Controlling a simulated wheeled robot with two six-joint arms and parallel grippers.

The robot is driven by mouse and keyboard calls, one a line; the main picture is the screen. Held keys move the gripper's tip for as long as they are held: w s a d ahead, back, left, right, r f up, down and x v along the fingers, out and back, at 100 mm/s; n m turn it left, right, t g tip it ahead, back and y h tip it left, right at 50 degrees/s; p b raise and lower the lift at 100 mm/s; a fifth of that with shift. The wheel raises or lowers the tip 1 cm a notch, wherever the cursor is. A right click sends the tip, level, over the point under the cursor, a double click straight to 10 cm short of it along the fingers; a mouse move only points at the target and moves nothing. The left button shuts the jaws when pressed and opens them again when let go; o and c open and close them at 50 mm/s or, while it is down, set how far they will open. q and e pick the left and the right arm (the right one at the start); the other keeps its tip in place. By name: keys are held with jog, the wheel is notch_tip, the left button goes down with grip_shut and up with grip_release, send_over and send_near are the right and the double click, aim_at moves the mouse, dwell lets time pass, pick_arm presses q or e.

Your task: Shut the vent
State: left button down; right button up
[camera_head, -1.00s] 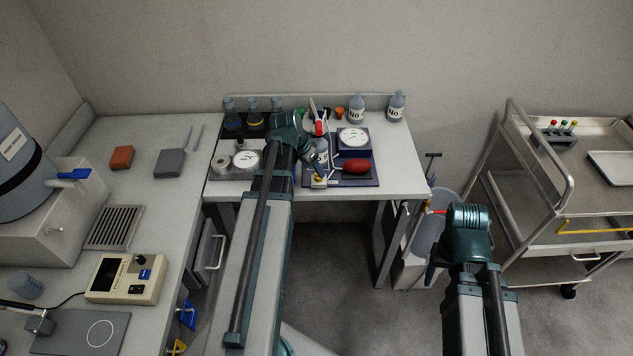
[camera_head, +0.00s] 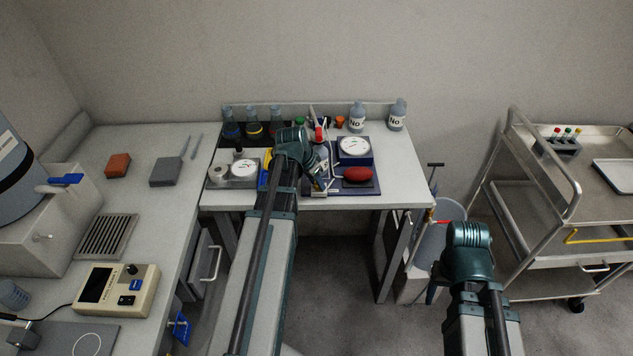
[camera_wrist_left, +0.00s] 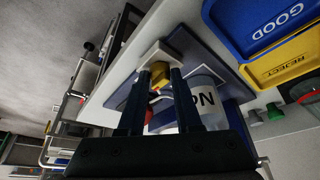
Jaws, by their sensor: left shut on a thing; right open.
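The yellow vent knob (camera_wrist_left: 158,72) sits on a small white block at the edge of the dark blue rig board (camera_head: 366,184). My left gripper (camera_wrist_left: 163,76) is shut on this knob, with one finger on each side. In the head view my left gripper (camera_head: 320,181) is over the front left of the board, and its wrist hides most of the knob. The board also bears a round white gauge (camera_head: 354,147) and a red rubber bulb (camera_head: 357,174). My right gripper (camera_head: 436,282) hangs low right of the bench, mostly hidden behind its own wrist, open and away from the rig.
A labelled bottle (camera_wrist_left: 207,100) stands close beside my left fingers. A blue GOOD tray (camera_wrist_left: 252,25) and a yellow REJECT tray (camera_wrist_left: 285,62) lie nearby. Flasks (camera_head: 254,129) and bottles (camera_head: 397,115) line the back. A steel cart (camera_head: 545,215) stands at right.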

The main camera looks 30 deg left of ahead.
dwell(0.4)
pick_arm(q)
jog(key=n, duration=0.1)
jog(key=n+y, duration=0.1)
jog(key=n, duration=0.2)
jog(key=shift+d+y, duration=0.25)
jog(key=shift+y, duration=0.05)
jog(key=n, duration=0.2)
jog(key=n+y, duration=0.1)
jog(key=n, duration=0.1)
jog(key=shift+w+d+n+y, duration=0.1)
jog(key=shift+d+n+y, duration=0.05)
jog(key=shift+n+y, duration=0.15)
jog(key=n+g, duration=0.1)
jog(key=n, duration=0.1)
jog(key=n+y, duration=0.1)
jog(key=n, duration=0.2)
jog(key=shift+w+d+g, duration=0.15)
jog(key=shift+w+g, duration=0.05)
jog(key=shift+g, duration=0.2)
jog(key=shift+w+d+n+g+y, duration=0.1)
jog(key=shift+n+g+y, duration=0.45)
jog(key=shift+n, duration=1.45)
jog(key=c, duration=0.6)
grip_release()
